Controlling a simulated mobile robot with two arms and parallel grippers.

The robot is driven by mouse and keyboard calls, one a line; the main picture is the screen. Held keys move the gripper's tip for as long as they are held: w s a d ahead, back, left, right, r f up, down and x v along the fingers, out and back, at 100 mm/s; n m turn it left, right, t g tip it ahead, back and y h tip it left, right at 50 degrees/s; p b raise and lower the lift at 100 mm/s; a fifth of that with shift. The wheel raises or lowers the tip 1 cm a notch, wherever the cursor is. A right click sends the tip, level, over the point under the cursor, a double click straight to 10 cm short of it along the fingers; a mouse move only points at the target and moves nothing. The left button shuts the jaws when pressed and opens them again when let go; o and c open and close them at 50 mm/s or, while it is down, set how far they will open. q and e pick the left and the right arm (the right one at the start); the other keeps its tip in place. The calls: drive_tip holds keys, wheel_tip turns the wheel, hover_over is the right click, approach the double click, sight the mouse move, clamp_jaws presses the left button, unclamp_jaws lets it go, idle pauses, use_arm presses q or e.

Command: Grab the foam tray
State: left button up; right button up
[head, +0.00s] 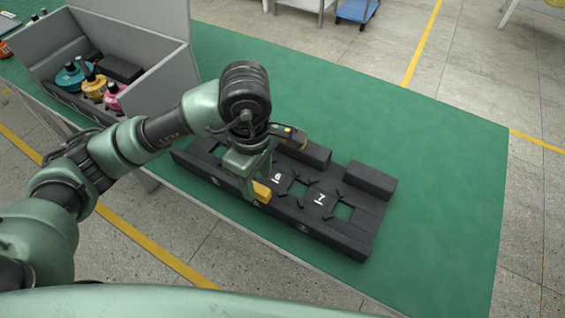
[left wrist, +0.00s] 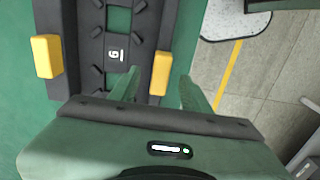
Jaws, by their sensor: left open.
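The foam tray (head: 345,205) is a long black block with square cut-outs and white numbers, lying flat on the green table. It also shows in the left wrist view (left wrist: 147,28), running up the picture. My left gripper (head: 281,167) is above the tray's middle, pointing down, open with nothing held. Its yellow fingertips (left wrist: 103,65) stand apart across the tray's width, one near each long side. I cannot tell whether they touch it. My arm and gripper hide part of the tray's left half. My right gripper is in neither view.
A grey open box (head: 165,82) with colored round parts and bottles stands at the back left of the table. The green table (head: 440,150) is clear to the right of and behind the tray. The table's front edge runs close along the tray's near side.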

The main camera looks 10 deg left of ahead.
sight(256, 187)
use_arm(q)
drive_tip(key=f, duration=0.2)
drive_tip(key=f+p, duration=0.1)
drive_tip(key=f, duration=0.2)
drive_tip(key=shift+a+f+p, duration=0.2)
drive_tip(key=shift+f+p, duration=0.1)
drive_tip(key=shift+f, duration=0.45)
drive_tip(key=shift+c, duration=0.4)
clamp_jaws()
